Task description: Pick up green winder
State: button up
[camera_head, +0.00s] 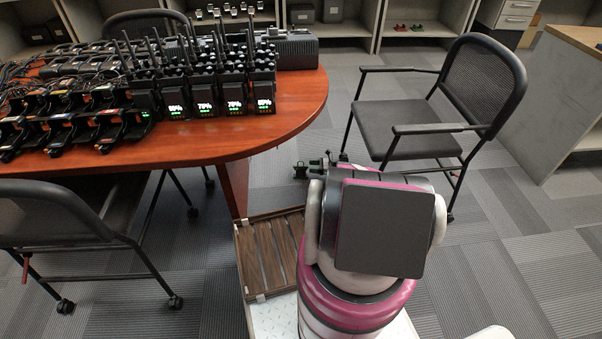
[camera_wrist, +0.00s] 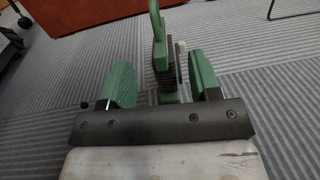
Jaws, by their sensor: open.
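A green winder (camera_wrist: 158,28) with a dark ribbed middle shows in the wrist view, between the two green fingers of my gripper (camera_wrist: 162,66). The fingers are open, with visible gaps on both sides of the winder. I cannot tell how deep it sits between them or what supports it. In the head view, my arm hides most of the gripper area. Small dark and green parts (camera_head: 316,162) show just beyond the arm, too small to tell apart.
A wooden table (camera_head: 290,105) with radios and chargers (camera_head: 205,95) stands at the left. A black chair (camera_head: 415,130) is on the right, another (camera_head: 50,215) at the lower left. Shelves line the back, with small red and green items (camera_head: 417,28). Carpet (camera_head: 530,235) is clear at the right.

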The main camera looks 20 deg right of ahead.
aim_at(304, 166)
jog(key=shift+x, duration=3.2)
jog(key=c, duration=1)
grip_shut()
jog(key=shift+r, duration=0.1)
